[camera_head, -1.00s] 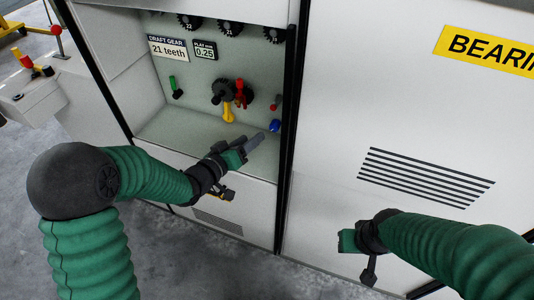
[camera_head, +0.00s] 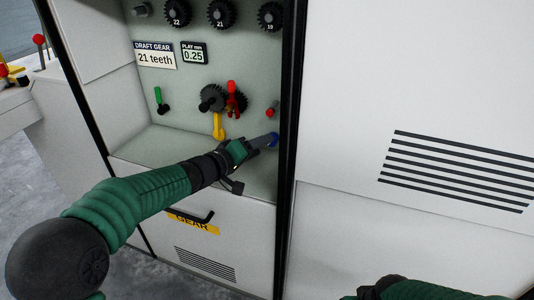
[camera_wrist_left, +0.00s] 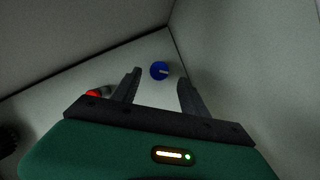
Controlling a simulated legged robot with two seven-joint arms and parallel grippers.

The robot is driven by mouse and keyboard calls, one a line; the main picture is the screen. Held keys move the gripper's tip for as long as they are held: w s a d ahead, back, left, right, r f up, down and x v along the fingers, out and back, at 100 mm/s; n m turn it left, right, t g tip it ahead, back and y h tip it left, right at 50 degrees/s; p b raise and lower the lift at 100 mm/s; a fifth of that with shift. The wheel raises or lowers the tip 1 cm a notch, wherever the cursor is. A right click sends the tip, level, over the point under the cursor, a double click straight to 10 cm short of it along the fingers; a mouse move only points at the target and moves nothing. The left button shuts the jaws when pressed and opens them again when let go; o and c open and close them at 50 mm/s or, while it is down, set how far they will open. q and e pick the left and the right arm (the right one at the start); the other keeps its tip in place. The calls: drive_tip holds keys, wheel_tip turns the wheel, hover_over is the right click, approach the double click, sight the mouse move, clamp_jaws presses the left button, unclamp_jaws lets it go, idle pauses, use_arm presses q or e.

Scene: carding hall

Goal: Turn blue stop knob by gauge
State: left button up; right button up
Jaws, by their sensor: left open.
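The blue knob (camera_head: 274,140) sits low on the back panel of the open cabinet bay, near its right wall. In the left wrist view the round blue knob (camera_wrist_left: 159,70) with a pale mark shows in the gap between the two fingertips. My left gripper (camera_head: 264,141) is open, reaching into the bay, its fingers pointing at the knob and partly covering it in the head view. I cannot tell whether they touch. The gauge (camera_head: 194,53) reads "PLAY mm 0.25". My right gripper is barely in view at the bottom edge, beside my right arm (camera_head: 385,289).
Gears (camera_head: 212,97) with a red lever (camera_head: 232,97) and a yellow lever (camera_head: 218,126) are left of the knob. A small red knob (camera_head: 272,112) is just above it. A green lever (camera_head: 158,98) is further left. The black door post (camera_head: 288,170) stands close right.

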use_arm(q)
drive_tip(key=shift+b+x, duration=0.45)
drive_tip(key=shift+x, duration=1.5)
clamp_jaws()
